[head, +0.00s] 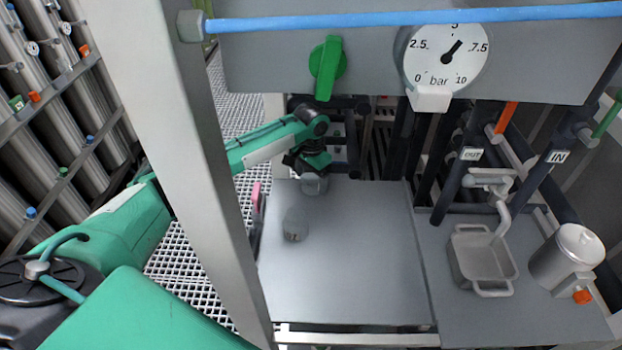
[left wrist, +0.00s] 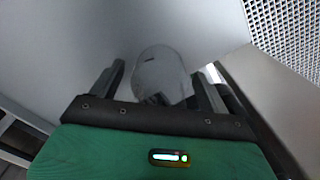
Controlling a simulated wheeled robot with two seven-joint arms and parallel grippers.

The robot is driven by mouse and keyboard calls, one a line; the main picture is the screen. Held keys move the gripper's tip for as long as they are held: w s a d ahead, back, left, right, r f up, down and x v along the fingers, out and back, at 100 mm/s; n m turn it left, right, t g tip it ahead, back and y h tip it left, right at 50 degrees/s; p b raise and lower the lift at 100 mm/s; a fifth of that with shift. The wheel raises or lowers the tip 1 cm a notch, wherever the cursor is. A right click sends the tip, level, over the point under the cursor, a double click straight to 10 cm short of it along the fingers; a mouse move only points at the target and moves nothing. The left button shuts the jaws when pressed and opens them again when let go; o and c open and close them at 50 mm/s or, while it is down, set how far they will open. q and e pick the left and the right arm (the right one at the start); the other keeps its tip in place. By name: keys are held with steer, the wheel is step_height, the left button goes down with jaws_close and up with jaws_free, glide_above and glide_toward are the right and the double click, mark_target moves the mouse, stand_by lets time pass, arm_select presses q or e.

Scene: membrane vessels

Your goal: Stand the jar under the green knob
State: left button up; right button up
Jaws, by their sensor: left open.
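The green knob (head: 327,68) is on the grey panel at the top of the head view. My left gripper (head: 310,168) is below it, over the back left of the grey work surface. A clear jar (head: 314,184) stands right under this gripper, partly hidden by it. In the left wrist view a pale, see-through jar (left wrist: 160,75) lies between the two open fingers of my left gripper (left wrist: 160,88); I cannot tell whether they touch it. A second clear vessel (head: 295,224) stands nearer on the surface. My right gripper is not in view.
The work surface (head: 370,270) is clear in its middle and right. A pink object (head: 256,195) is at its left edge. A metal basin (head: 482,260) under a tap and a metal canister (head: 567,258) stand at right. A pressure gauge (head: 445,58) and blue pipe (head: 420,18) are above.

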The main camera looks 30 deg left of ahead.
arm_select(q)
step_height(320, 180, up, 12)
steer(key=shift+f+b, duration=0.2)
steer(key=shift+b, duration=0.15)
steer(key=shift+f, duration=0.1)
stand_by(0.4)
